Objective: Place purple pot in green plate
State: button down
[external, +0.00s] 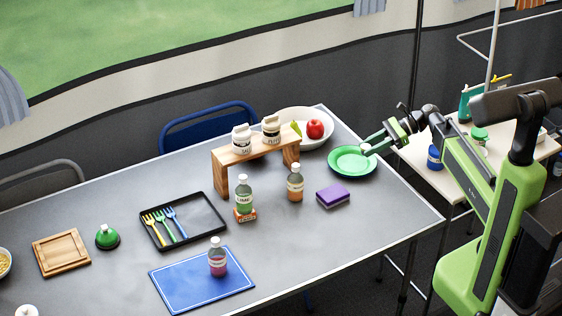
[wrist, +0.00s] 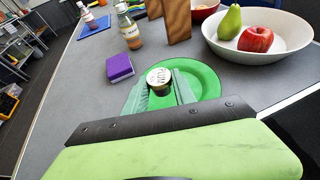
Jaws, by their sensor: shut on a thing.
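My gripper (wrist: 161,92) is shut on a small round pot (wrist: 159,77), with one finger on each side of it. The pot has a pale lettered lid and a dark side; no purple shows on it from here. The green plate (wrist: 208,80) lies under and around the pot in the wrist view. In the external view my gripper (external: 373,146) reaches in from the right over the right part of the green plate (external: 345,164). Only a small pale bit of the pot (external: 366,149) shows there. I cannot tell whether its base touches the plate.
A white bowl (external: 289,114) with a red apple (external: 315,129) and a pear stands behind the plate. A purple sponge (external: 333,196), an orange bottle (external: 295,184) and a wooden stand (external: 222,176) are to the left. The table's right edge is close.

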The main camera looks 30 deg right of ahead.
aim_at(368, 164)
jog(key=shift+f+b, duration=2.3)
jog(key=c, duration=1)
grip_release()
jog(key=shift+c, duration=0.2)
jog(key=shift+r, duration=0.1)
jog(key=p+v, duration=0.5)
jog(key=v, duration=0.7)
jog(key=shift+r, duration=0.25)
